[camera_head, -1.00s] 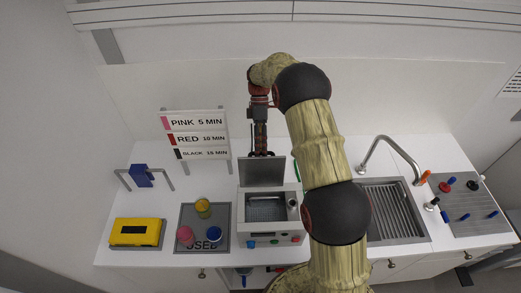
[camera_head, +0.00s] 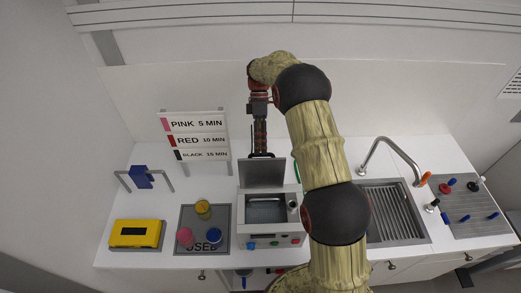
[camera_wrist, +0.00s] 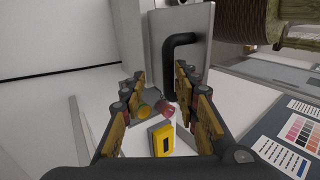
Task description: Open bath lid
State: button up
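The bath (camera_head: 270,229) is a grey metal box on the counter. Its lid (camera_head: 262,173) stands raised, about upright, at the back of the box, and the basin below is uncovered. In the wrist view the lid (camera_wrist: 158,28) shows as a grey panel with a black bar handle (camera_wrist: 169,68). My gripper (camera_head: 261,154) points down just behind the lid's top edge; the lid hides part of the fingertips. In the wrist view my gripper (camera_wrist: 160,84) has its fingers wide apart with nothing held. The handle is beyond the fingertips; I cannot tell whether anything touches.
A mat (camera_head: 190,218) left of the bath holds a yellow jar (camera_head: 203,208), a pink jar (camera_head: 185,236) and a blue jar (camera_head: 214,235). A yellow timer (camera_head: 133,233) lies further left. A sign (camera_head: 196,138) stands behind. A sink (camera_head: 396,212) and faucet (camera_head: 390,141) are right.

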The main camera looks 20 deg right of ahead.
jog(key=v, duration=1)
jog(key=shift+w+r, duration=0.1)
jog(key=shift+r, duration=0.05)
jog(key=s+a+r+m+t+h+b, duration=0.1)
jog(key=s+a+r+m+t+b, duration=0.2)
jog(key=s+b, duration=0.5)
jog(key=s+a+m+t+h+b, duration=0.1)
jog(key=s+m+t+b, duration=0.2)
jog(key=s+m+b, duration=0.35)
jog(key=s+a+f+m+t+b, duration=0.1)
jog(key=s+f+m+t+b, duration=0.1)
jog(key=s+f+b, duration=0.4)
jog(key=s+f+m+t+b, duration=0.3)
jog(key=s+f+b, duration=0.3)
jog(key=s, duration=0.9)
notch_tip(320, 180, down, 4)
jog(key=shift+s+a+r+t, duration=0.25)
jog(key=shift+s+a+t, duration=0.1)
jog(key=shift+t, duration=0.25)
